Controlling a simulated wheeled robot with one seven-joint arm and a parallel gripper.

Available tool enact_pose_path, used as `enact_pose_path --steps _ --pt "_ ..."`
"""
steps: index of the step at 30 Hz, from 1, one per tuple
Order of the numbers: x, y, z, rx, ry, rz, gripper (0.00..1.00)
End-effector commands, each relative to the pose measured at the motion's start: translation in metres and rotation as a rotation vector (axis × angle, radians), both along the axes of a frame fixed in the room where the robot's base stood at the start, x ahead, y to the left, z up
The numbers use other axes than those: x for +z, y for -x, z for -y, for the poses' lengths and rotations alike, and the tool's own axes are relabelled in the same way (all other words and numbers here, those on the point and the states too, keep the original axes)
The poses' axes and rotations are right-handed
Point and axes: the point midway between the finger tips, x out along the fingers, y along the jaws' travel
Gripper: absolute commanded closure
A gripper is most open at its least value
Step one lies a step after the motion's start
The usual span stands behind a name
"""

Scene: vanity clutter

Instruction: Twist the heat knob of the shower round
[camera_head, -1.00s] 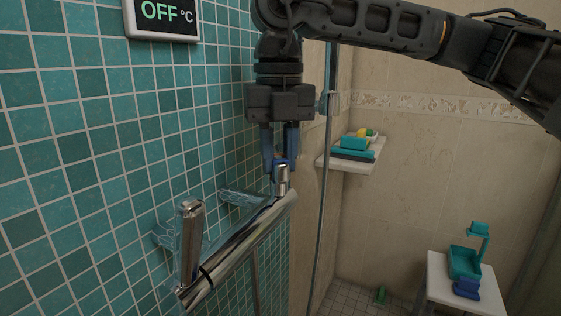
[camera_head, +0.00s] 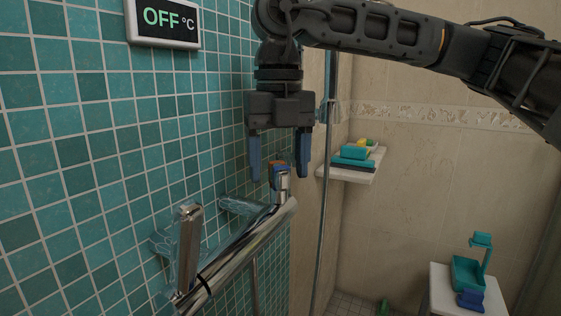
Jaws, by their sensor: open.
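The shower's chrome mixer bar (camera_head: 232,258) runs along the teal tiled wall. An upright chrome knob (camera_head: 283,186) with a blue and orange top stands at its far end. A taller chrome handle (camera_head: 188,245) stands at the near end. My gripper (camera_head: 279,178) is open and points down over the far knob. One blue finger is left of the knob and the other right of it, with gaps on both sides. A display (camera_head: 163,22) on the wall reads OFF °C.
A wall shelf (camera_head: 350,174) with teal and yellow items is at the back right. A white stool (camera_head: 440,300) with teal and blue items stands at the lower right. A thin vertical pole (camera_head: 324,215) stands just right of the bar's far end.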

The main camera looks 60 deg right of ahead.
Motion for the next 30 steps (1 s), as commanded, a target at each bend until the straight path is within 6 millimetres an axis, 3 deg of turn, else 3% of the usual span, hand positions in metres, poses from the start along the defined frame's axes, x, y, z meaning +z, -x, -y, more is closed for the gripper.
enact_pose_path --steps 24,30 --pt "0.068 0.000 0.000 -0.001 0.001 0.001 0.32" --pt "0.070 0.000 0.000 0.000 0.000 0.000 0.32"
